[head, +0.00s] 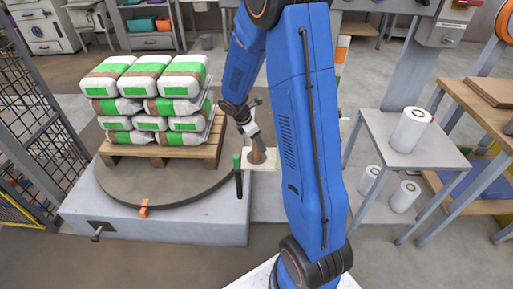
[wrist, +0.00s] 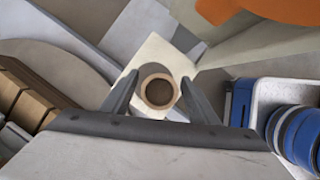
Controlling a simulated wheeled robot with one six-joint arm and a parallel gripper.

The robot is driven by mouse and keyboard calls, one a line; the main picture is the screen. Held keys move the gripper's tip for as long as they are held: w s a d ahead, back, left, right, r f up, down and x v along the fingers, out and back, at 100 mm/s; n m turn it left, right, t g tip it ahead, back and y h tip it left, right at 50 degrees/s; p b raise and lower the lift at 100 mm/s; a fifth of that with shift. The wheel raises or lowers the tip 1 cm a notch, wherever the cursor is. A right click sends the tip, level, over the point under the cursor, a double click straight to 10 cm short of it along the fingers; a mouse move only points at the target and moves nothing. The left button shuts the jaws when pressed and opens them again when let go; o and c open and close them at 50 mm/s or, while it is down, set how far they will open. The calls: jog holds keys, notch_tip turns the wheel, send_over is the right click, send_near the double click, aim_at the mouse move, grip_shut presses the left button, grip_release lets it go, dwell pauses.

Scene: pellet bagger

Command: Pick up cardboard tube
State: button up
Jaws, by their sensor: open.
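The cardboard tube (wrist: 159,91) is a short brown cylinder, seen end-on in the wrist view as a ring with a dark hollow. It stands on a small cream plate (wrist: 150,52). My gripper (wrist: 160,88) is open, with one grey finger on the left of the tube and one on the right. I cannot tell whether either finger touches it. In the head view the tube (head: 259,158) is partly covered by my gripper (head: 254,140), which comes down on it from the upper left.
A pallet (head: 165,152) of stacked white and green bags (head: 150,95) stands left on a round turntable (head: 130,190). A green-topped handle (head: 238,175) is just left of the plate. A grey side table (head: 385,130) with white rolls (head: 409,130) stands right. Mesh fencing (head: 40,110) is far left.

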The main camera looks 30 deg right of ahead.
jog(key=x, duration=0.3)
jog(key=shift+w+f, duration=0.1)
jog(key=c, duration=1.1)
